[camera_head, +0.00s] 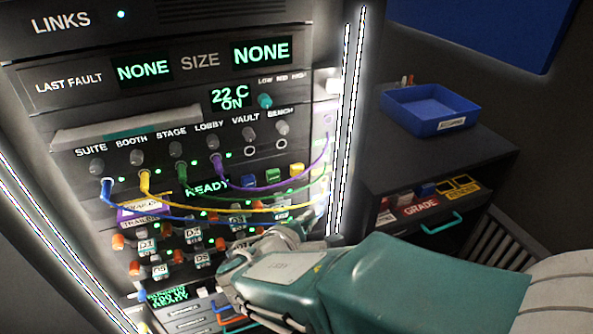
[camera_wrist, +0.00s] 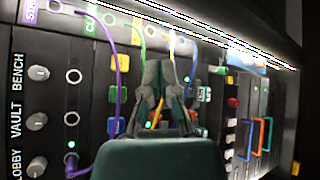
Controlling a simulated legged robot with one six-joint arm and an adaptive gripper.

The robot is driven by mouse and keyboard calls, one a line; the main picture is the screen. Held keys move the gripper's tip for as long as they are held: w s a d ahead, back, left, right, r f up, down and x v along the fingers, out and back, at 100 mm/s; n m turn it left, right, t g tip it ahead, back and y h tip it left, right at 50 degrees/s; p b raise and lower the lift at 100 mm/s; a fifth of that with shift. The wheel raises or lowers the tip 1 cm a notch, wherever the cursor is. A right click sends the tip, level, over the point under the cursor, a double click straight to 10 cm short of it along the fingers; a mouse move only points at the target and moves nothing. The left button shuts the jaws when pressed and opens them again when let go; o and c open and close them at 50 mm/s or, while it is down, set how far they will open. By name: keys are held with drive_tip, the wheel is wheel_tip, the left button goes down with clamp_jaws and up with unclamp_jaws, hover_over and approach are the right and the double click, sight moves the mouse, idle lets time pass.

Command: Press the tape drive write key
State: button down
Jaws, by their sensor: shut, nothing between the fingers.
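A blue key (camera_head: 252,188), a green key (camera_head: 273,175) and a yellow key (camera_head: 296,170) sit in a row beside the READY display (camera_head: 207,187). Their labels are unreadable, so I cannot tell which, if any, is the tape drive write key. In the wrist view the blue key (camera_wrist: 117,126), green key (camera_wrist: 117,95) and yellow key (camera_wrist: 116,62) lie left of my gripper (camera_wrist: 165,68). My gripper is shut and empty, before the rack below that row. Its tips are hard to make out in the head view, and it hides part of the panel behind.
Purple, green, yellow and blue cables (camera_head: 245,184) loop across the rack front near the keys. Knobs (camera_head: 282,128) and jacks sit above. Bright light strips (camera_head: 347,130) edge the rack. A blue tray (camera_head: 430,105) stands on a dark cabinet at right.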

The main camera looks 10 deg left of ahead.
sight(280, 178)
drive_tip(key=shift+w+a+f+n+t+y, duration=0.1)
drive_tip(key=shift+a+n+t+y, duration=0.3)
drive_tip(key=shift+a, duration=0.55)
drive_tip(key=shift+w+a+f+n+t+y, duration=0.1)
drive_tip(key=shift+a+n+t+y, duration=0.1)
drive_tip(key=shift+a+n, duration=0.5)
drive_tip(key=shift+a, duration=0.2)
drive_tip(key=shift+w+a, duration=0.7)
drive_tip(key=shift+w, duration=0.55)
drive_tip(key=shift+w+a, duration=0.75)
drive_tip(key=shift+w, duration=0.55)
drive_tip(key=shift+w+a, duration=0.7)
drive_tip(key=shift+w, duration=0.55)
drive_tip(key=shift+w, duration=0.1)
drive_tip(key=shift+w+a+r, duration=0.1)
drive_tip(key=shift+w+a, duration=0.05)
drive_tip(key=shift+w, duration=0.1)
drive_tip(key=shift+w+a, duration=0.2)
drive_tip(key=shift+w, duration=0.15)
drive_tip(key=shift+s, duration=0.1)
drive_tip(key=shift+s+d, duration=0.45)
drive_tip(key=shift+s, duration=0.2)
